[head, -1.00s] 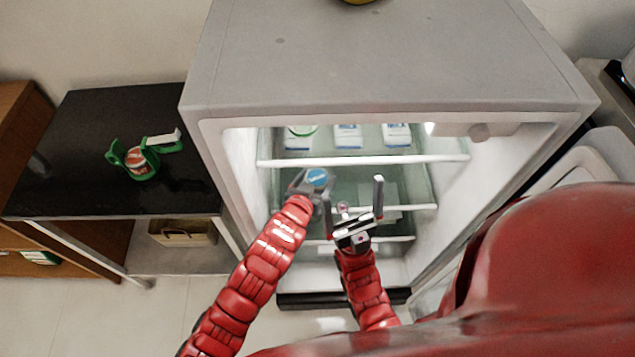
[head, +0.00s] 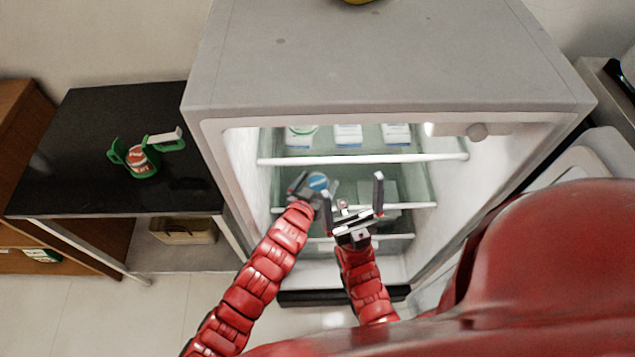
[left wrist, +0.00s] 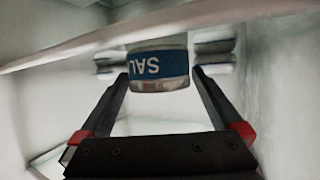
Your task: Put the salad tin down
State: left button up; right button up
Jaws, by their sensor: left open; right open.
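The salad tin (head: 318,181) has a blue top in the head view and is inside the open fridge, at a middle shelf. In the left wrist view the tin (left wrist: 158,67) shows a blue band with upside-down "SAL" lettering. My left gripper (head: 316,187) is open at the tin. In the left wrist view its fingertips (left wrist: 160,78) are on either side of the tin, with gaps visible. The tin's contact with the shelf is hidden. My right gripper (head: 352,193) is open and empty, to the right of the tin in front of the shelves.
The fridge (head: 390,90) has white-edged shelves (head: 365,159); several white and blue cartons (head: 348,135) stand on the upper one. Its side walls are close to my arms. A black table (head: 80,185) at left bears a red tin in a green holder (head: 140,160).

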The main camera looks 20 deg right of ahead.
pick_arm(q)
jog(key=shift+r, duration=0.2)
jog(key=shift+s+a, duration=0.2)
jog(key=b+v, duration=0.1)
jog(key=v, duration=1)
jog(key=shift+a, duration=0.2)
jog(key=shift+s, duration=0.15)
